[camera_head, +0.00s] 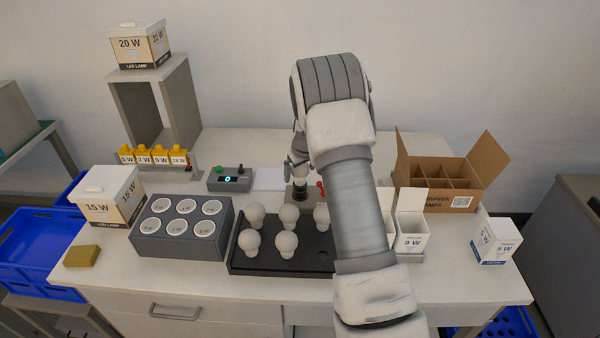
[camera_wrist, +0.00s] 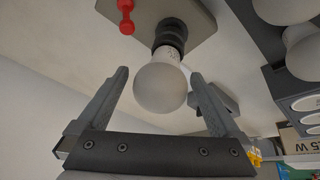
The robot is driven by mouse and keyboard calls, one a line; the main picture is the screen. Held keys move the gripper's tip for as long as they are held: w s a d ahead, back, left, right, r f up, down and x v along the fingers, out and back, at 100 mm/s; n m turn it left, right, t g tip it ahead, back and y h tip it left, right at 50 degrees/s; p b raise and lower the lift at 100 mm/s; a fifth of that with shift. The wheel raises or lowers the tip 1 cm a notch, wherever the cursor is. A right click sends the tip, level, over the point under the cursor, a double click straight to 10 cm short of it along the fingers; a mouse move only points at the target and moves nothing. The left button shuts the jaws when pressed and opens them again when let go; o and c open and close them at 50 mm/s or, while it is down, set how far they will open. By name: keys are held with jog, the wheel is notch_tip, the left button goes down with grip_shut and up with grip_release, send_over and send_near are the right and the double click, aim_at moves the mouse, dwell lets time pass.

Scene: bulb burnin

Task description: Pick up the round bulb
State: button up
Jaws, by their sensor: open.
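A round white bulb (camera_wrist: 160,88) stands in a black socket (camera_wrist: 171,36) on a grey plate (camera_wrist: 200,20) in the wrist view. My gripper (camera_wrist: 160,84) is open, with one finger on each side of the bulb. Gaps show between the fingers and the globe, so it is not clamped. In the head view my gripper (camera_head: 298,165) is above the socket (camera_head: 300,194), partly hidden by my arm. Several similar round bulbs (camera_head: 286,243) stand in a black tray (camera_head: 270,264) in front of it; my arm hides part of the tray.
A red lever (camera_wrist: 126,18) stands beside the socket. A grey rack of white round cups (camera_head: 186,206), an open divided carton (camera_head: 440,187) and small lamp boxes (camera_head: 411,243) crowd the table.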

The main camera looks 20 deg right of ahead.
jog(key=shift+x, duration=1.35)
jog(key=shift+c, duration=0.2)
jog(key=c, duration=1.4)
jog(key=shift+r, duration=0.15)
